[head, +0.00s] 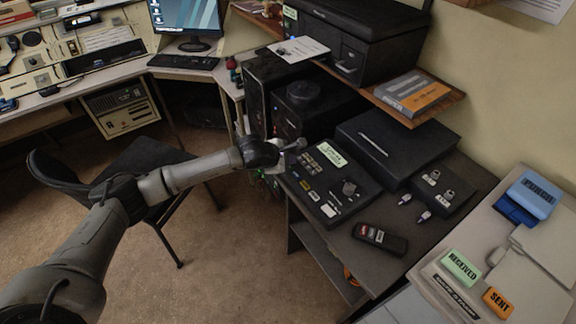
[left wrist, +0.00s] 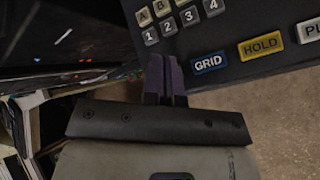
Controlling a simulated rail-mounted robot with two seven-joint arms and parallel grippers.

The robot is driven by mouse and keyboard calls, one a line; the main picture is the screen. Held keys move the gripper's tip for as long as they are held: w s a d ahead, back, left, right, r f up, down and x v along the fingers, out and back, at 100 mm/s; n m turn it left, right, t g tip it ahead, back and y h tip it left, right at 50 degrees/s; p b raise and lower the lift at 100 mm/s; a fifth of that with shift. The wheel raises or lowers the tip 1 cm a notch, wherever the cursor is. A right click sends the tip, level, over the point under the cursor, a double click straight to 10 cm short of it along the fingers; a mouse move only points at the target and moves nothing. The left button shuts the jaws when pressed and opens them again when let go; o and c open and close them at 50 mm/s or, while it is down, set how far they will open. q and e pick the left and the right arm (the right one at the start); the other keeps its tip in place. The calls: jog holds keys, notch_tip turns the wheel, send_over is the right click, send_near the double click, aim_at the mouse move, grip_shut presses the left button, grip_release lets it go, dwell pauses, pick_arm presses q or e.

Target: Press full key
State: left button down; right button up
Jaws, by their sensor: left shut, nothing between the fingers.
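A black console (head: 352,174) with labelled keys and a small greenish display stands on the dark desk in the head view. I cannot read a FULL key in either view. My left gripper (head: 297,145) is shut and empty at the console's left edge. In the left wrist view its fingertips (left wrist: 166,68) are beside the number keys and GRID; contact is unclear. My right gripper is not in view.
A black handset (head: 380,238) lies right of the console. A black box (head: 392,140) sits behind it, with a small knob block (head: 443,190) beside it. A printer (head: 350,40) stands on the shelf above. Open floor lies left of the desk.

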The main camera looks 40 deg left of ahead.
pick_arm(q)
jog(key=shift+f+b, duration=0.35)
jog(key=shift+f, duration=0.05)
dwell(0.4)
jog(key=shift+r, duration=0.2)
jog(key=shift+r+p, duration=0.3)
jog(key=shift+r, duration=0.35)
jog(key=shift+r, duration=0.1)
jog(key=shift+r+p, duration=0.5)
jog(key=shift+p, duration=0.05)
jog(key=shift+r+p, duration=1)
jog(key=shift+r, duration=0.9)
